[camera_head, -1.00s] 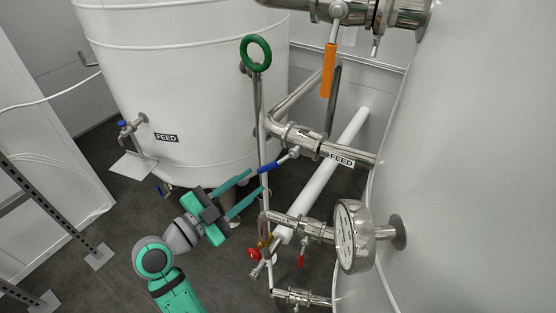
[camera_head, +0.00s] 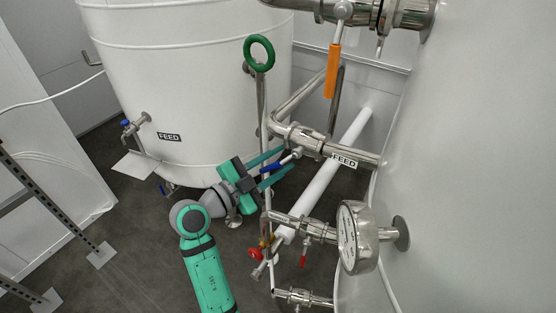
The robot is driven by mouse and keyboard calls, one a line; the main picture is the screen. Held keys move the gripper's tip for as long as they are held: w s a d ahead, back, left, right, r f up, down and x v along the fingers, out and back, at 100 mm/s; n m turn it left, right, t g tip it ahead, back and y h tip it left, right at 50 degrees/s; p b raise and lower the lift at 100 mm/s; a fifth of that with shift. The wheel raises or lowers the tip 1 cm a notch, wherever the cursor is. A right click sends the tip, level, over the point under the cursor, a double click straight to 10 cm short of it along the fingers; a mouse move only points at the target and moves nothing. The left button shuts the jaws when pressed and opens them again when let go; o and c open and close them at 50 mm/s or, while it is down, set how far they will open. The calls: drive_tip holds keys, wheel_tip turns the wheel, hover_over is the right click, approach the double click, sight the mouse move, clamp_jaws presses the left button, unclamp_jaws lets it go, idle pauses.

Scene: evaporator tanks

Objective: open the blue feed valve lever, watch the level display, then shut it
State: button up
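The blue feed valve lever (camera_head: 271,168) sticks out to the lower left from the steel valve on the pipe labelled FEED (camera_head: 344,160). My gripper (camera_head: 286,164) is open, with its two teal fingers apart. One finger lies above the blue lever and the other below it in the picture, so the lever shows between them. I cannot tell whether either finger touches it. No level display can be made out in this view.
A green ring handle (camera_head: 259,53) and an orange lever (camera_head: 332,72) are above. A round gauge (camera_head: 352,237), a red knob (camera_head: 255,254) and a thin vertical pipe are close by. A white tank (camera_head: 190,90) stands behind; grey floor is open at lower left.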

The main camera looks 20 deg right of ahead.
drive_tip(key=shift+s+d, duration=0.1)
drive_tip(key=shift+d, duration=0.5)
drive_tip(key=shift+a, duration=0.2)
clamp_jaws()
